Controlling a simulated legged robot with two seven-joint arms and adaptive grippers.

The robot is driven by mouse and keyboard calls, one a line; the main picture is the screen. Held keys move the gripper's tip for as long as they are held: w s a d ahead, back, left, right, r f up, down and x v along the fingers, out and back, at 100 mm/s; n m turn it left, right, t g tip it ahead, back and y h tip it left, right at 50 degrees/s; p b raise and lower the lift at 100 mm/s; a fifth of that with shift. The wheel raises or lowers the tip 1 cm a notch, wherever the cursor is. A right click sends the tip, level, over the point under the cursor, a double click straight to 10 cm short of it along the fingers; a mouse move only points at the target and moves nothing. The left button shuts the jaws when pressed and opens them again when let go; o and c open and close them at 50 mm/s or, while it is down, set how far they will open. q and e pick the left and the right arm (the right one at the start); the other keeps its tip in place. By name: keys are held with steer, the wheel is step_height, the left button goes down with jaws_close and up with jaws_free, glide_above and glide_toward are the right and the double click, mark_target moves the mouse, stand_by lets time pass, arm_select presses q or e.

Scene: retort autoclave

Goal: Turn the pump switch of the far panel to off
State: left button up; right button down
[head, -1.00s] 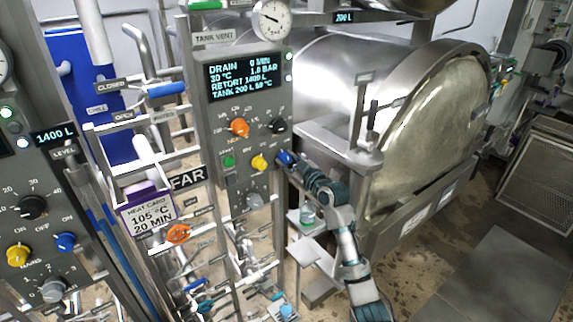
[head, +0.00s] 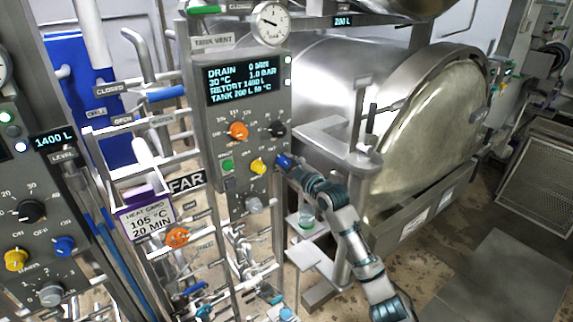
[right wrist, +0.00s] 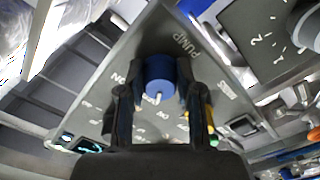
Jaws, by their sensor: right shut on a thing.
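The far panel (head: 211,134) is a grey box with a lit display, beside a FAR sign. Its blue pump switch (head: 284,161) is at the lower right edge. My right gripper (head: 291,167) is at this switch. In the right wrist view, the blue knob (right wrist: 159,72) sits between the two fingers of my right gripper (right wrist: 157,92), which are shut on it. PUMP is printed on the plate beside it. A white mark on the knob points toward the gripper's palm. I cannot tell surely which label it meets. My left gripper is not in view.
Near the blue switch are a yellow knob (head: 258,166), an orange knob (head: 237,131), a black knob (head: 277,129) and a green button (head: 227,165). Another panel (head: 30,240) with similar knobs stands at the left. The steel retort (head: 335,75) is behind my right arm.

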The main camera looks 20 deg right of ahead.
steer(key=shift+f, duration=0.1)
steer(key=c, duration=0.8)
jaws_free()
steer(key=v, duration=1.2)
